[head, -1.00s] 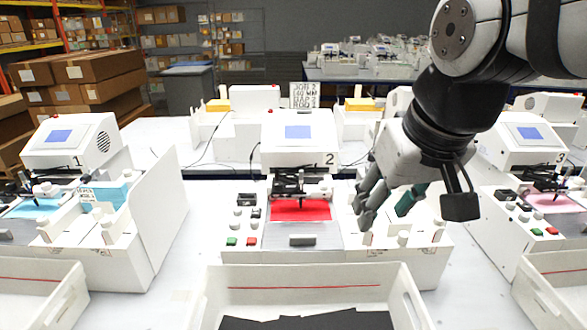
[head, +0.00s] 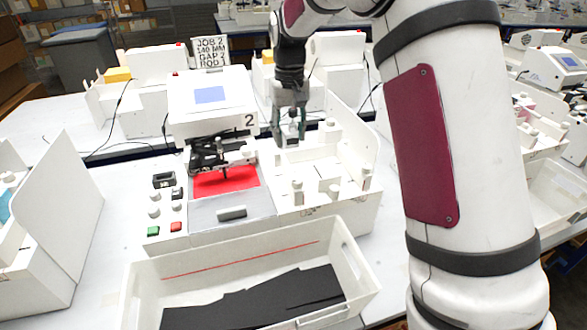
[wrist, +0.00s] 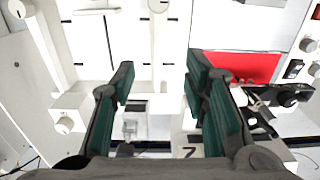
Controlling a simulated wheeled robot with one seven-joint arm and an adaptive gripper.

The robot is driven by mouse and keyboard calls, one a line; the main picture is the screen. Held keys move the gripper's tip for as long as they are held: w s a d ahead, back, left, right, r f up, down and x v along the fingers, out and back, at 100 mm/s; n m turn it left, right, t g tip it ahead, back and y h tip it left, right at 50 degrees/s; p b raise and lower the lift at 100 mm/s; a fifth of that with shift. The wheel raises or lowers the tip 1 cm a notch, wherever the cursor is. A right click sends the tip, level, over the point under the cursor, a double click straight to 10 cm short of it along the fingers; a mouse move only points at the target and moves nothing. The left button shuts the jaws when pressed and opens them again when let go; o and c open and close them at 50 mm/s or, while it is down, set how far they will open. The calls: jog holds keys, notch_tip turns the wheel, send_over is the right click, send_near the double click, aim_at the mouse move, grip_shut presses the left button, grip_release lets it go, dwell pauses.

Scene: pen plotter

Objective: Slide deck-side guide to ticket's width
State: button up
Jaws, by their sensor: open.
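My gripper (head: 289,135) hangs over the white feeder bay to the right of plotter 2, fingers apart with nothing between them. Its two green-padded fingers also show in the wrist view (wrist: 162,78). In the wrist view a white rail with a round knob (wrist: 158,30) lies on the bay floor beyond the fingertips, with short black marks beside it. I cannot tell for certain which rail is the deck-side guide. The job ticket (head: 210,53) behind plotter 2 reads "JOB 2, 140 MM, GAP 2, ROD 1".
Plotter 2 (head: 208,105) has a red sheet (head: 226,182) on its deck and buttons at its left. White knobbed posts (head: 297,190) stand at the bay's front. A white bin (head: 150,290) with black sheets is in front. A tall white panel (head: 355,135) bounds the bay's right.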

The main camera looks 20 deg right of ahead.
aim_at(291, 172)
jog(key=f+p, duration=0.1)
jog(key=f, duration=0.4)
jog(key=f+p, duration=0.1)
jog(key=f, duration=0.3)
jog(key=f+p, duration=0.1)
jog(key=f, duration=0.4)
jog(key=shift+w+d+f, duration=0.15)
jog(key=shift+w+f, duration=0.1)
jog(key=shift+f, duration=0.05)
grip_shut()
